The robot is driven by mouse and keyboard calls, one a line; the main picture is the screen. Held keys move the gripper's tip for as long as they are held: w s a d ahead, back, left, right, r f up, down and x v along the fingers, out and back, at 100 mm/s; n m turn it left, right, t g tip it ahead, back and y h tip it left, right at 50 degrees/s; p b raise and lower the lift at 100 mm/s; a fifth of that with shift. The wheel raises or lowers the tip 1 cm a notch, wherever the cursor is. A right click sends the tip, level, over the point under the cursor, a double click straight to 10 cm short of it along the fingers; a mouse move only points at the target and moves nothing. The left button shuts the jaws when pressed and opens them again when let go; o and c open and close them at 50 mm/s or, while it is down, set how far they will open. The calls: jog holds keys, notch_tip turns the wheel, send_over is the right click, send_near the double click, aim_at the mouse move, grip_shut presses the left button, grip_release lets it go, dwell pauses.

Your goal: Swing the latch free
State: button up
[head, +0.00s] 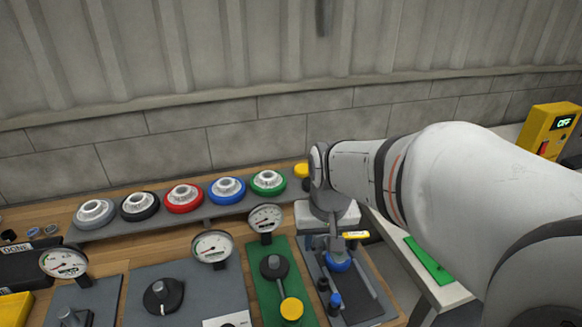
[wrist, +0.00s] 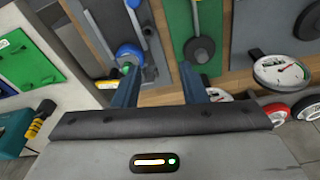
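A dark grey panel (head: 372,308) below my gripper bears a blue round part (head: 338,262), a grey bar and a small blue knob (head: 335,300). This looks like the latch; I cannot tell which part swings. In the wrist view the blue round part (wrist: 130,53) sits by the left fingertip, with the grey bar (wrist: 141,22) running from it to the upper edge. My gripper (wrist: 158,68) is open, with nothing between its blue-grey fingers. It hangs over the far end of the panel in the head view, and contact cannot be told.
A green panel (head: 265,310) with a black knob and a yellow disc stands left of the latch panel. Several dial gauges and a row of coloured round parts lie beyond. A white table (head: 445,295) with a green plate is right, and a yellow box (head: 550,128) stands behind.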

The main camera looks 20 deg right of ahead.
jog(key=w+d+f+m+p, duration=0.1)
jog(key=w+d, duration=0.2)
jog(key=w, duration=0.1)
jog(key=w+d+f+m+g+p, duration=0.1)
jog(key=w+d+f+m+p, duration=0.1)
jog(key=w+d, duration=0.2)
jog(key=w+d+f+m+p, duration=0.1)
jog(key=w+d, duration=0.3)
jog(key=shift+w+d+f+m+g+p, duration=0.1)
jog(key=shift+w+f+m+g+p, duration=0.2)
jog(key=shift+f+g, duration=0.1)
jog(key=shift+w+d+f, duration=0.1)
jog(key=shift+d+f, duration=0.05)
jog(key=shift+f, duration=0.15)
notch_tip(320, 180, down, 8)
jog(key=shift+r+p, duration=0.2)
jog(key=shift+p, duration=0.25)
jog(key=shift+c, duration=0.3)
grip_shut()
